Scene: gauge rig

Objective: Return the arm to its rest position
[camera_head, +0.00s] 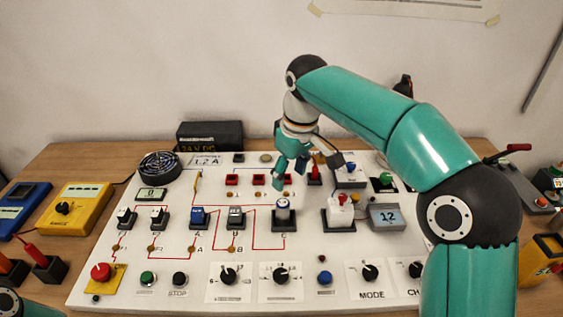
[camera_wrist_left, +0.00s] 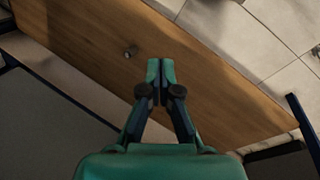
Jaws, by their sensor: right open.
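My right arm (camera_head: 350,105) comes in from the right of the head view and arches over the white panel (camera_head: 140,275). My right gripper (camera_head: 305,163) points down, open and empty, above the back middle of the panel, near the red switches (camera_head: 258,180). Whether it touches anything there cannot be told. My left gripper (camera_wrist_left: 160,72) shows in the left wrist view with its two fingertips together and nothing visible between them. Only a small piece of my left arm shows at the bottom left corner of the head view.
Yellow (camera_head: 75,208) and blue (camera_head: 22,207) meters lie left. My right arm hides part of the panel's right side.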

